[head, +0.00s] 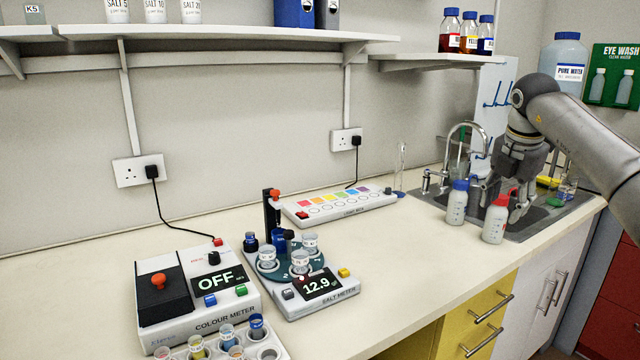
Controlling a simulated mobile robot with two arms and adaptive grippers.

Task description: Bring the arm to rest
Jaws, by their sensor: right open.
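My right arm (590,125) comes in from the right edge and bends down over the sink. My right gripper (510,203) points downward, open, just behind and beside the red-topped wash bottle (495,222). The bottle stands upright on the bench at the sink's near left edge and partly hides the fingers. I cannot tell whether the fingers touch it. My left gripper is not in view.
A blue-topped wash bottle (457,203) stands left of the red-topped one. The tap (465,128) rises behind, at the sink (545,215). The salt meter (345,290), colour meter (195,300) and lamp box (345,207) sit further left. The front middle bench (400,275) is clear.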

